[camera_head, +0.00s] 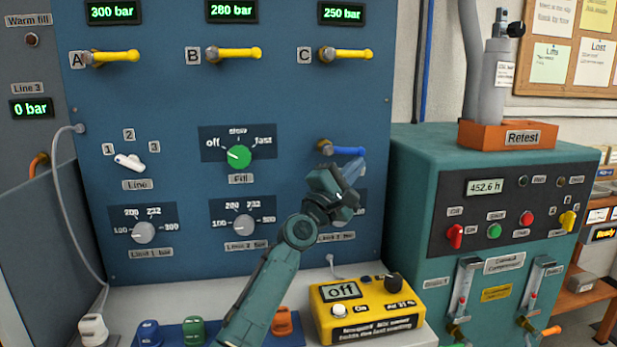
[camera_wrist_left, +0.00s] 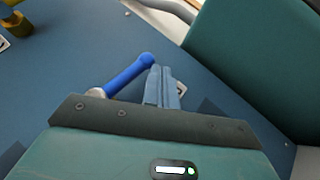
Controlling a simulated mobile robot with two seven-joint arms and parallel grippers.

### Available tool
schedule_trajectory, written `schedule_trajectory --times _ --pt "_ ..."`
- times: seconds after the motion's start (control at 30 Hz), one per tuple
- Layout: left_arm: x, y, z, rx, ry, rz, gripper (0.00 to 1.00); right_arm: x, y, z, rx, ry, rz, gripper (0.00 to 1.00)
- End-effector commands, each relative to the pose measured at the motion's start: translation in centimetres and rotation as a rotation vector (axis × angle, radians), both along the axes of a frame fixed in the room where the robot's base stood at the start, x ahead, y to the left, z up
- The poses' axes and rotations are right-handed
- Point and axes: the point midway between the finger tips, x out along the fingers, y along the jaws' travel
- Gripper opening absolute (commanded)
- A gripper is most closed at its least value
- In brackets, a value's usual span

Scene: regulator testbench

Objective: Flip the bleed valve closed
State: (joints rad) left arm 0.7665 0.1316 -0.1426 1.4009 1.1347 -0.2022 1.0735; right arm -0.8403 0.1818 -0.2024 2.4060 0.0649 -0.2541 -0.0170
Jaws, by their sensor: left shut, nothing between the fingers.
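The blue valve lever (camera_head: 344,150) sits low on the right side of the blue panel. It lies about level, its free end pointing right. In the left wrist view the blue lever (camera_wrist_left: 126,75) slants up to its rounded end. My left gripper (camera_head: 355,167) is just below and right of that free end; its shut fingers (camera_wrist_left: 161,82) show next to the end in the wrist view, empty. I cannot tell whether they touch the lever. My arm hides part of the panel below. My right gripper is not in view.
Three yellow levers (camera_head: 232,54) line the panel top, under displays. A green fill knob (camera_head: 238,155) is left of the blue lever. A teal cabinet (camera_head: 412,180) stands close on the right. A yellow meter box (camera_head: 367,309) sits below my gripper.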

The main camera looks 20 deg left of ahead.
Motion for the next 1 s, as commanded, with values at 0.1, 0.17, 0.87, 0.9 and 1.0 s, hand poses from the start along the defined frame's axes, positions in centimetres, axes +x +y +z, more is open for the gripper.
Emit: schedule_trajectory --times 0.1,0.17,0.87,0.9,1.0 --pt "0.0 0.0 0.0 0.0 -0.001 0.0 0.0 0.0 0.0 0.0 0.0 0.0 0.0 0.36" --pt "0.0 0.0 0.0 0.0 -0.001 0.0 0.0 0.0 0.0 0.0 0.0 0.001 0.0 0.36" --pt "-8.2 2.7 -4.3 0.001 0.003 0.0 0.0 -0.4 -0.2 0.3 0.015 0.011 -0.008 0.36" --pt "-8.8 2.8 -4.5 0.001 0.002 -0.001 0.0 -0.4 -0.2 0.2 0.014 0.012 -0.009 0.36" --pt "-10.1 3.3 -5.1 0.001 0.002 0.001 0.0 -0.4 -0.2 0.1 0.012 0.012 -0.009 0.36"
